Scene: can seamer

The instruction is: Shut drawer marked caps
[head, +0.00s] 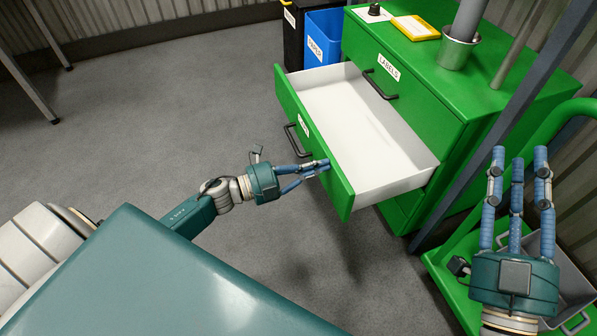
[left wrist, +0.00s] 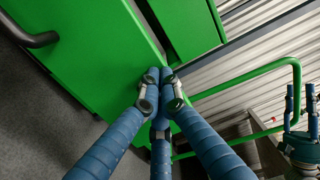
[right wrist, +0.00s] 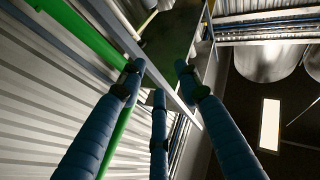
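A green drawer (head: 322,165) with a white inside stands pulled out of the green cabinet in the head view; it looks empty. Its front bears a dark bar handle (head: 297,142) and a small white label (head: 304,125), too small to read. The drawer above it is shut and marked LABELS (head: 389,67). My left gripper (head: 322,166) has its fingertips together at the drawer front, right of the handle, touching or nearly touching it. The left wrist view shows the fingertips (left wrist: 160,80) against the green front with nothing between them. My right gripper (head: 518,160) is open and empty, right of the cabinet.
A blue PAPER bin (head: 323,38) and a black bin (head: 294,35) stand behind the drawer. A metal pot (head: 457,50) and a yellow item (head: 415,28) sit on the cabinet top. A green cart (head: 440,275) stands at right. The floor left of the drawer is clear.

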